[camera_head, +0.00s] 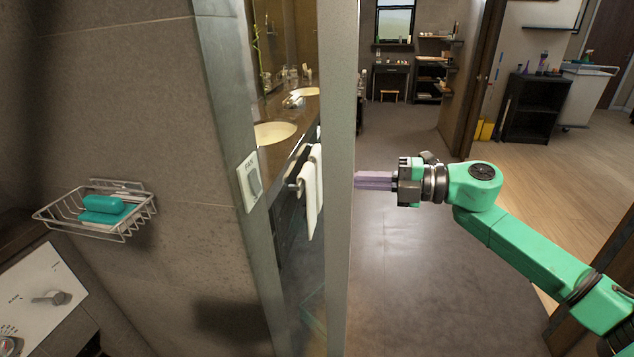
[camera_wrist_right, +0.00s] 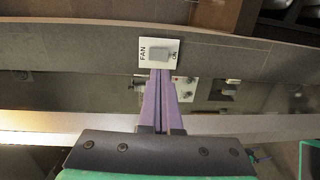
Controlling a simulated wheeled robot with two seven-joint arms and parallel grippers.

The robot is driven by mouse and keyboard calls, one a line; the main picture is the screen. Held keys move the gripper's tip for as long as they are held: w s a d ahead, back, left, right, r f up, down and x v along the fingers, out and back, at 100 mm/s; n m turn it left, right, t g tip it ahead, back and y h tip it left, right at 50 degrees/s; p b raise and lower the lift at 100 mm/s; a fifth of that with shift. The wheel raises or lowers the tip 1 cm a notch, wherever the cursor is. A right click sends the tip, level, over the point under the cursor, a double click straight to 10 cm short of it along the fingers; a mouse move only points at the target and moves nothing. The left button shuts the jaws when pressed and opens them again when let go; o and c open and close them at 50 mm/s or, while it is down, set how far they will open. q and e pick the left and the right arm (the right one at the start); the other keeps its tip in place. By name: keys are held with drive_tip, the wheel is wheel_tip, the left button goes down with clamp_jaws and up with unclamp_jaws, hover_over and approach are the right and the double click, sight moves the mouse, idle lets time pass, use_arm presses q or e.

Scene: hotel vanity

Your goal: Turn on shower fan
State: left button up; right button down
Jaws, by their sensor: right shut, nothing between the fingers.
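The fan switch (camera_head: 250,181) is a pale plate marked FAN with a grey rocker, mounted on the wall edge left of centre in the head view. In the head view a gap and a vertical grey post lie between the fingertips and the switch. My left gripper is not in view.
The vertical grey post (camera_head: 338,120) stands between my right arm and the switch. White towels (camera_head: 311,190) hang behind it. A wire soap rack (camera_head: 130,215) with a teal soap bar is on the left wall. A control panel (camera_head: 38,300) is at the lower left.

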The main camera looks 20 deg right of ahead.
drive_tip(key=w+a+f+p, duration=0.1)
drive_tip(key=w+a+p, duration=0.2)
drive_tip(key=a, duration=0.4)
drive_tip(key=w+a+f+n+g+p, duration=0.1)
drive_tip(key=w+a+p, duration=0.2)
drive_tip(key=a+p, duration=0.2)
drive_tip(key=shift+x, duration=0.95)
drive_tip(key=shift+s+f, duration=0.1)
drive_tip(key=shift+s, duration=0.1)
drive_tip(key=y+b, duration=0.1)
drive_tip(key=b, duration=0.2)
drive_tip(key=shift+w+a+f, duration=0.1)
drive_tip(key=shift+w+a, duration=0.15)
drive_tip(key=shift+a, duration=0.05)
